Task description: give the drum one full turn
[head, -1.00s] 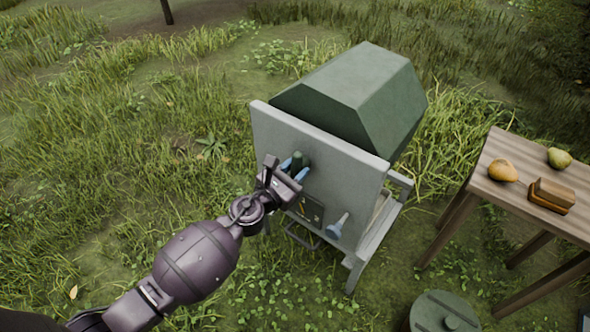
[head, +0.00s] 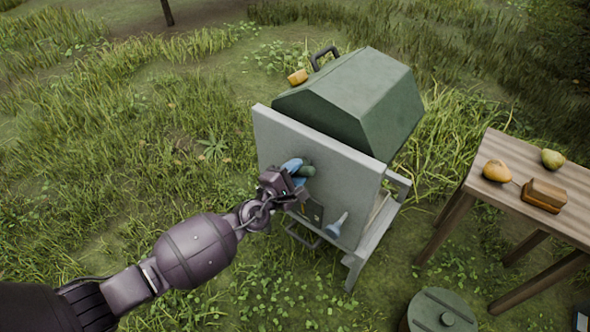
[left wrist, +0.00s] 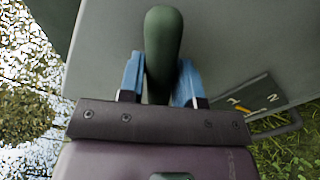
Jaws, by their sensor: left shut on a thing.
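The green many-sided drum (head: 365,100) sits behind a grey upright panel (head: 330,185) on a stand. A black handle and a small orange-yellow piece show on the drum's far upper side. My left gripper (head: 300,170) is at the panel's front, shut on the dark green crank handle (head: 307,171). In the left wrist view the blue fingers (left wrist: 160,82) lie on both sides of the green handle (left wrist: 163,45). The crank's arm behind the handle is hidden. My right gripper is out of view.
A dark plate with marks (left wrist: 250,98) is on the panel. A wooden table (head: 530,205) at right holds fruit and a brown block. A round green lidded container (head: 440,312) stands on the grass below.

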